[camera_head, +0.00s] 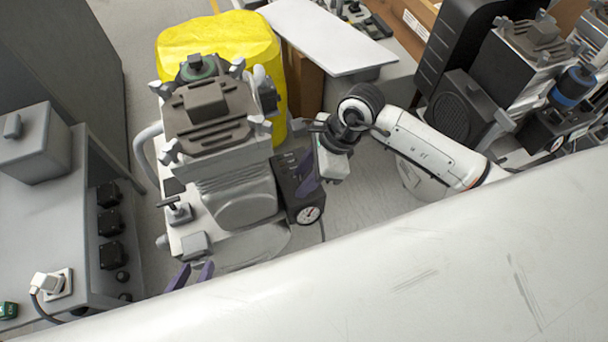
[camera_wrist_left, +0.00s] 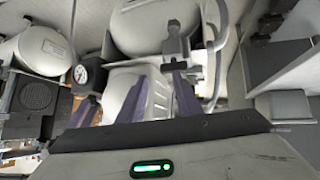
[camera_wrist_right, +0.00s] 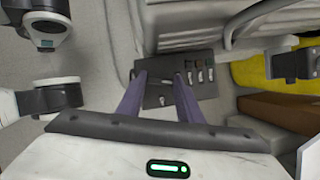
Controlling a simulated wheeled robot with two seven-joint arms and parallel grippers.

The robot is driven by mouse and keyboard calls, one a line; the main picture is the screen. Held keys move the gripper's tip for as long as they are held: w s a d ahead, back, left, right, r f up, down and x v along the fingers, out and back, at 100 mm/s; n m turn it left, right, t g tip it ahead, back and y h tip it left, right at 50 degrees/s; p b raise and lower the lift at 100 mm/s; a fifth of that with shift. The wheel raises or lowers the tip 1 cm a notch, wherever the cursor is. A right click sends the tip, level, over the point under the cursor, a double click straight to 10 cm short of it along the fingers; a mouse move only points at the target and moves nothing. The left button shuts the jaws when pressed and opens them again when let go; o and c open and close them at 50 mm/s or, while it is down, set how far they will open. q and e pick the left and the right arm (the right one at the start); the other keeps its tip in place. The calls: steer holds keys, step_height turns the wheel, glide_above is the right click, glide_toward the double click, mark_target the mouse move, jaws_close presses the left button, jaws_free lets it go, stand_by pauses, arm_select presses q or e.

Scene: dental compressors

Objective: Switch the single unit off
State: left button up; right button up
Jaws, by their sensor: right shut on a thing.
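The single unit is a grey compressor (camera_head: 215,120) left of centre in the head view. A dark control box (camera_head: 290,187) with a round gauge (camera_head: 309,215) sits on its right side. Its small switches show on the dark panel (camera_wrist_right: 205,88) in the right wrist view. My right gripper (camera_head: 308,180) is at this box, with its fingers (camera_wrist_right: 160,80) over the panel. It is shut on a part of the box, and the exact contact is unclear. My left gripper (camera_head: 193,274) is open and empty at the unit's near end; the gauge (camera_wrist_left: 80,75) shows in the left wrist view.
A yellow covered drum (camera_head: 220,38) stands behind the unit. A grey cabinet with black sockets (camera_head: 108,222) is at the left. More compressors (camera_head: 530,60) stand at the right. A white surface (camera_head: 330,280) crosses the foreground.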

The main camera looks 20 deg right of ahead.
steer(key=shift+w+f+n+g+b, duration=0.2)
steer(key=shift+n+g+b, duration=0.2)
steer(key=shift+n+b, duration=0.6)
steer(key=shift+r+n+g+b, duration=0.2)
steer(key=shift+n+g+b, duration=0.1)
steer(key=shift+n+b, duration=0.4)
arm_select(q)
steer(key=shift+d+f, duration=0.35)
steer(key=shift+f, duration=0.35)
arm_select(e)
steer(key=shift+s, duration=0.1)
arm_select(q)
steer(key=shift+w, duration=0.1)
steer(key=shift+w+r, duration=0.1)
steer(key=shift+w, duration=0.1)
arm_select(e)
steer(key=o, duration=1.1)
arm_select(q)
steer(key=shift+s+a+r+p, duration=0.1)
steer(key=shift+a+r+p, duration=0.25)
steer(key=shift+p, duration=0.8)
arm_select(e)
steer(key=v, duration=1)
steer(key=shift+d+r, duration=0.15)
